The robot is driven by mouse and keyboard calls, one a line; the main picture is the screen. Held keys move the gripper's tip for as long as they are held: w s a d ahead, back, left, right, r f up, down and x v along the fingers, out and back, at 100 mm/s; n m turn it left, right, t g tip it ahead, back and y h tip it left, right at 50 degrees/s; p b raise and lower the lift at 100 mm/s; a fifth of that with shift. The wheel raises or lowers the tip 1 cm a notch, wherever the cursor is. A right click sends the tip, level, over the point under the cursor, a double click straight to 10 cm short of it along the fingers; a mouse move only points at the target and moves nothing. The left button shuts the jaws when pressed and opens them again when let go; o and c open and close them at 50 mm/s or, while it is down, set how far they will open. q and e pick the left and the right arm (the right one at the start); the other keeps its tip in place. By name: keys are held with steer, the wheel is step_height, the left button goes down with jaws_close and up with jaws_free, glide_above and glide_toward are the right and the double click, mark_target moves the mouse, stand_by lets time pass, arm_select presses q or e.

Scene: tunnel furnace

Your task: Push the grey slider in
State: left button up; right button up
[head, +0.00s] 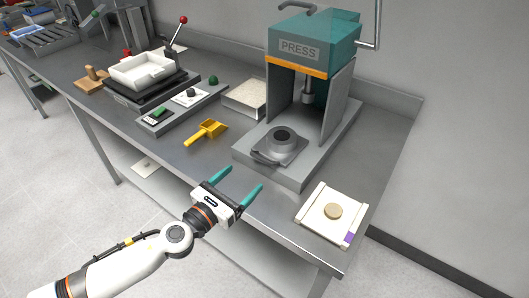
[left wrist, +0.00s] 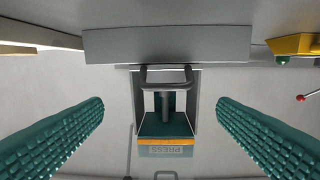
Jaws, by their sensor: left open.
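The grey slider (head: 291,152) is a flat plate with a dark round die (head: 282,136) on it, at the front of the press (head: 313,50). Its handle (head: 264,160) sticks out toward the front left. In the left wrist view, which is upside down, the handle (left wrist: 166,69) lies between the two fingers, farther off. My left gripper (head: 235,184) is open and empty, in front of the slider near the table's front edge. Its green fingers point toward the press, apart from the handle. My right gripper is in neither view.
A cream tray (head: 312,222) with a tan disc (head: 333,211) stands right of the press. A yellow scoop (head: 206,132) lies to the left. Farther left are a white bin (head: 140,71) and a red-knobbed lever (head: 177,36). The table between gripper and slider is clear.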

mark_target(265, 155)
arm_select(q)
steer(key=shift+w+a+f+n, duration=0.1)
steer(key=shift+w+f+n, duration=0.05)
steer(key=shift+n, duration=0.15)
steer(key=shift+w, duration=0.3)
steer(key=x, duration=1.1)
steer(key=shift+w, duration=0.1)
